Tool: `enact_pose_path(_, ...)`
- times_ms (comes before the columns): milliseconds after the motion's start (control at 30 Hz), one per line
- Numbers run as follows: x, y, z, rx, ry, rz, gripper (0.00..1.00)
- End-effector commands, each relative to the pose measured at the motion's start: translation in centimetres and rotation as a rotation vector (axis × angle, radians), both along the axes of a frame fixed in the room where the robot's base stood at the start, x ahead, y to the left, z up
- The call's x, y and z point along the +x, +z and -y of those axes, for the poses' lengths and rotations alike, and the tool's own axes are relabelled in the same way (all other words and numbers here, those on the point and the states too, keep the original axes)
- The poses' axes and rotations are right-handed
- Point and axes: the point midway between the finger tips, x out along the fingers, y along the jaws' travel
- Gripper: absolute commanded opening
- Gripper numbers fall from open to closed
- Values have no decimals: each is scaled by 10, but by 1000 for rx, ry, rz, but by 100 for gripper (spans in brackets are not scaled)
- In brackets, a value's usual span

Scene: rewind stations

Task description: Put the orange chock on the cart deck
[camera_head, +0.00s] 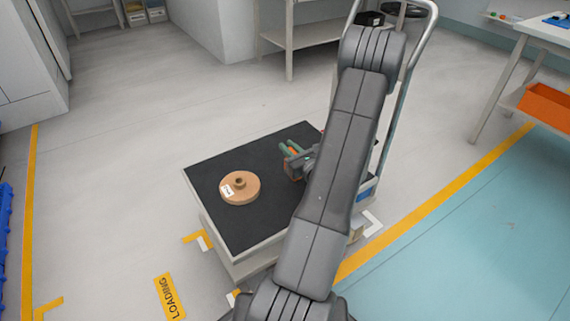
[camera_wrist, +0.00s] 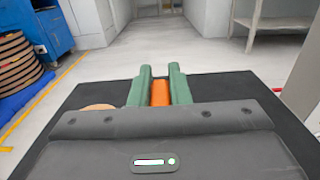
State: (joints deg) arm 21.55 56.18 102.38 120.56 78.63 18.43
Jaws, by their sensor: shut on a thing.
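The orange chock (camera_wrist: 160,93) is between the green fingers of my gripper (camera_wrist: 160,72) in the wrist view. My gripper is shut on it, low over the black cart deck (camera_wrist: 213,88). In the head view my gripper (camera_head: 287,149) is over the right part of the cart deck (camera_head: 235,157), and the orange chock (camera_head: 291,171) shows only in small part beside the fingers. My own arm hides much of the deck's right side. I cannot tell whether the chock touches the deck.
A tan disc with a hub and a white label (camera_head: 241,188) lies on the deck, left of my gripper. The cart's metal handle (camera_head: 397,90) rises behind my arm. A shelf (camera_head: 300,38) stands at the back and a table with an orange bin (camera_head: 546,104) at the right.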

Motion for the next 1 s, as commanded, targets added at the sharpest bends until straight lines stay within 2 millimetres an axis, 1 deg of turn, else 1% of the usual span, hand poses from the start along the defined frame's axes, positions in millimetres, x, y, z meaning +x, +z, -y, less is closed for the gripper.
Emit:
enact_pose_path(33,0,-9,0,1,0,1,0)
enact_pose_path(233,0,-23,0,0,0,2,0)
enact_pose_path(400,0,-48,0,0,-1,1,0)
enact_pose_path(433,0,-51,0,0,-1,1,0)
enact_pose_path(667,0,-50,0,0,-1,3,0)
enact_pose_path(800,0,-54,0,0,-1,3,0)
enact_pose_path(833,0,-54,0,-1,-1,2,20)
enact_pose_path(867,0,-53,0,-1,-1,2,26)
enact_pose_path(900,0,-53,0,0,-1,1,34)
enact_pose_path(933,0,-53,0,0,-1,1,38)
enact_pose_path(1000,0,-53,0,0,-1,1,38)
